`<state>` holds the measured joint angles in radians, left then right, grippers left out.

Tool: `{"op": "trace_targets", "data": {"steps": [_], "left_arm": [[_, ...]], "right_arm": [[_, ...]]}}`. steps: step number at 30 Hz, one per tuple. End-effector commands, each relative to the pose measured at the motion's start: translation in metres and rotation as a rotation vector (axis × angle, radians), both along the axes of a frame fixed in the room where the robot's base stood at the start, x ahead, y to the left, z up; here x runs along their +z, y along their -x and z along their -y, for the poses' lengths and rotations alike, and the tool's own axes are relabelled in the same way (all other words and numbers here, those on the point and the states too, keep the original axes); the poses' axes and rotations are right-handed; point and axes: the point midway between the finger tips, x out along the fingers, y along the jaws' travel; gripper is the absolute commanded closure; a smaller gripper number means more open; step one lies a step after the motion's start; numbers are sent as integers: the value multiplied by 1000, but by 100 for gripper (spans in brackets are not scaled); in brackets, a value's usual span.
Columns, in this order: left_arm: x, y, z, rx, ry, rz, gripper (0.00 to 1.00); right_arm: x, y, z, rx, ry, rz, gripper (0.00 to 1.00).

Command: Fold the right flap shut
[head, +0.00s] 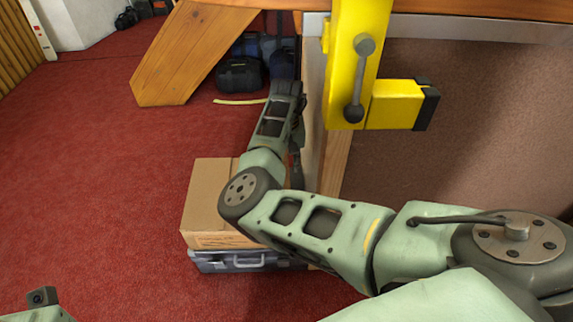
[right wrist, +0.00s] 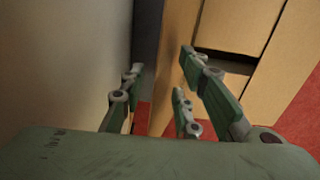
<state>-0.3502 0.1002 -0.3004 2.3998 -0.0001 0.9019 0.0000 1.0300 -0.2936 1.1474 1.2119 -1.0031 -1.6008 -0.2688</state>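A brown cardboard box (head: 207,195) stands on the red floor, on top of a grey case, in the head view. My right arm crosses in front of it and hides much of its top and right side, so the flaps cannot be made out there. In the right wrist view, tan cardboard (right wrist: 177,62) rises close by the fingers, with a dark gap to its right. My right gripper (right wrist: 158,72) has its fingers spread apart, at the cardboard; whether they touch it is unclear. My left gripper is out of view.
The grey case (head: 235,260) lies under the box. A bench with a yellow clamp (head: 355,65) overhangs at the right. A slanted wooden leg (head: 185,55) and dark bags (head: 240,75) are behind. Red carpet (head: 100,170) at the left is clear.

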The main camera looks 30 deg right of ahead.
Motion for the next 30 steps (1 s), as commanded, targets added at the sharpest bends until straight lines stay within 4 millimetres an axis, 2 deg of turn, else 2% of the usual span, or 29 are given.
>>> {"op": "trace_targets", "data": {"steps": [4, 14, 30], "left_arm": [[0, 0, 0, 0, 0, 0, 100], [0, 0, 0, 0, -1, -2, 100], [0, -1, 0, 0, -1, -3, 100]], "right_arm": [[0, 0, 0, 0, 0, 0, 72], [0, 0, 0, 0, 0, 0, 100], [-1, 1, 2, 1, 5, -4, 100]]}}
